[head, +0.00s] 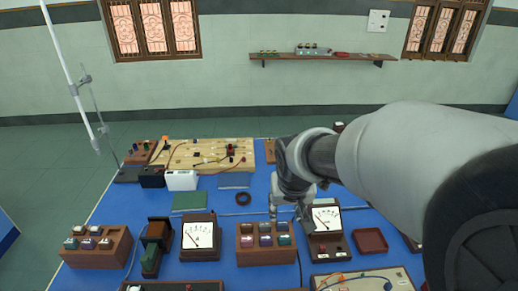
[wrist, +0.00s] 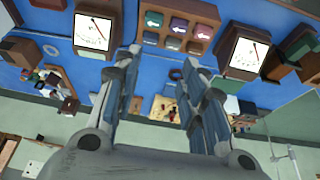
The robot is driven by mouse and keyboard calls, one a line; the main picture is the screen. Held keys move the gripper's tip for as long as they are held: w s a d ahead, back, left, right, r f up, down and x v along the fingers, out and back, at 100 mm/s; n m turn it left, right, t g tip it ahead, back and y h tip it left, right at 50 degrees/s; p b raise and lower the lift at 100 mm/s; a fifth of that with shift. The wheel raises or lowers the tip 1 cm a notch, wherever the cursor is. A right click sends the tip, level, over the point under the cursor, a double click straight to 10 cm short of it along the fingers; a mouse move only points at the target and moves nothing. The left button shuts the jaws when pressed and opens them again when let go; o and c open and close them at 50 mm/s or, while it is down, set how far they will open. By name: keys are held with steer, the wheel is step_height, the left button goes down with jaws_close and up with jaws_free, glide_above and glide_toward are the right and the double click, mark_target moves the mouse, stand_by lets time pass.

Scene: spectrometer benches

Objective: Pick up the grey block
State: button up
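My gripper (head: 290,213) hangs over the blue bench, behind and slightly right of a brown box (head: 265,257) holding several small coloured pieces. In the wrist view my gripper (wrist: 160,60) has its fingers well apart, with nothing held between them. The brown box also shows beyond the fingertips in the wrist view (wrist: 180,9). A flat grey block-like piece (head: 234,180) lies in front of the wooden board, left of my gripper. Greyish pieces also sit in the boxes, so I cannot tell for sure which is the grey block.
Meters stand left (head: 198,238) and right (head: 327,219) of the brown box. A dark ring (head: 243,198), a green pad (head: 190,201) and a white box (head: 181,180) lie left of my gripper. A red-brown tray (head: 370,241) lies right. The wooden board (head: 205,153) carries wired parts.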

glide_toward(265, 223)
step_height(265, 223, down, 2)
steer(key=b, duration=0.2)
steer(key=shift+f+b, duration=0.2)
steer(key=shift+b, duration=0.1)
steer(key=shift+w+b+x, duration=0.2)
steer(key=shift+b+x, duration=0.35)
steer(key=shift+x, duration=1.05)
steer(key=shift+w+b+x, duration=0.15)
steer(key=shift+b+x, duration=0.4)
steer(key=shift+x, duration=1.05)
steer(key=shift+a+r, duration=0.1)
steer(key=shift+r, duration=0.1)
steer(key=shift+c, duration=0.4)
steer(key=c, duration=0.6)
steer(key=shift+r+p, duration=4.2)
steer(key=shift+r, duration=7.3)
